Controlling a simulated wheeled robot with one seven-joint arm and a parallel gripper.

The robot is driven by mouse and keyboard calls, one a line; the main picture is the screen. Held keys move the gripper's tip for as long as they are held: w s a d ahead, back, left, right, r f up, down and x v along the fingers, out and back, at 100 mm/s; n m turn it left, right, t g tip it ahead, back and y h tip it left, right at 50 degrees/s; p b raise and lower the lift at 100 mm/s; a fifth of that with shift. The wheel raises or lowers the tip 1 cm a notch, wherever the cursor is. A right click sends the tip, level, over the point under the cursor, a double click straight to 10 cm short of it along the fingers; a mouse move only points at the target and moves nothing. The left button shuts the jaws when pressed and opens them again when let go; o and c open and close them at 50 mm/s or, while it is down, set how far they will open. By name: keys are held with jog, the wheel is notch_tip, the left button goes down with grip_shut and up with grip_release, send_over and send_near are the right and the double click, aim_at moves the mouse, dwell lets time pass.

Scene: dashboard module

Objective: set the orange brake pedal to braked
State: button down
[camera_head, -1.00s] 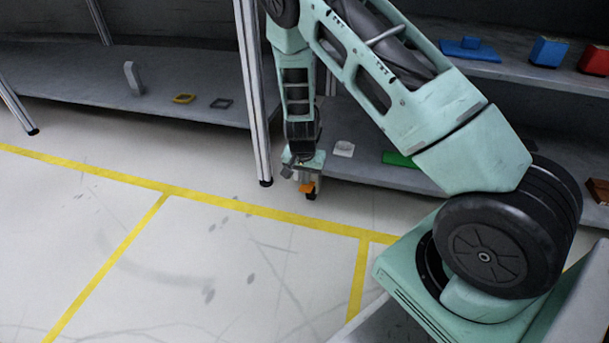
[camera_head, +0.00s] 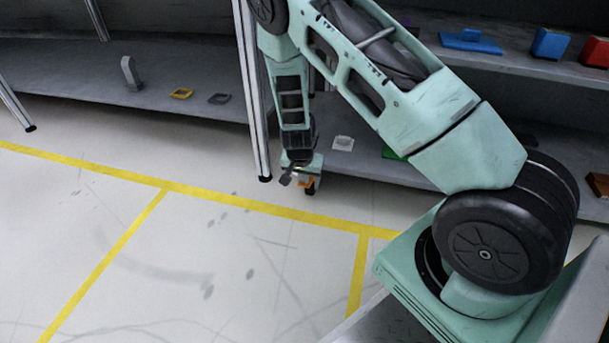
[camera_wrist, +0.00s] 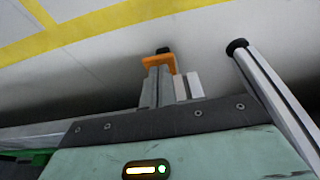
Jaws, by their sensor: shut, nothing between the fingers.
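The orange brake pedal (camera_head: 306,184) shows as a small orange patch low at the front edge of the lower shelf, beside the end of my arm. In the wrist view the orange pedal (camera_wrist: 158,62) lies just past my fingertips, with a dark round piece behind it. My gripper (camera_wrist: 168,72) is shut and empty, its grey fingers overlapping the near edge of the pedal in that picture. I cannot tell if they touch it. In the head view my gripper (camera_head: 288,178) is small and partly hides the pedal's mount.
A metal shelf post (camera_head: 257,120) stands close left of my forearm; a post (camera_wrist: 265,85) also shows at right in the wrist view. Open floor lies in front.

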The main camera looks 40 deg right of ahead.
jog(key=shift+s+a+f+t+h+p, duration=0.2)
jog(key=shift+t+h+p, duration=0.15)
jog(key=shift+t+h, duration=0.3)
jog(key=shift+f+p, duration=0.15)
jog(key=shift+p, duration=0.15)
jog(key=shift+s+a+f+h+p, duration=0.25)
jog(key=shift+a+f+h+p, duration=0.1)
jog(key=shift+f+p, duration=0.15)
jog(key=shift+f+t+h+p, duration=0.25)
jog(key=shift+t+h+p, duration=0.05)
jog(key=shift+t+h, duration=0.15)
jog(key=shift+f, duration=0.25)
jog(key=shift+r, duration=0.1)
jog(key=shift+r+p, duration=0.75)
jog(key=shift+p, duration=0.15)
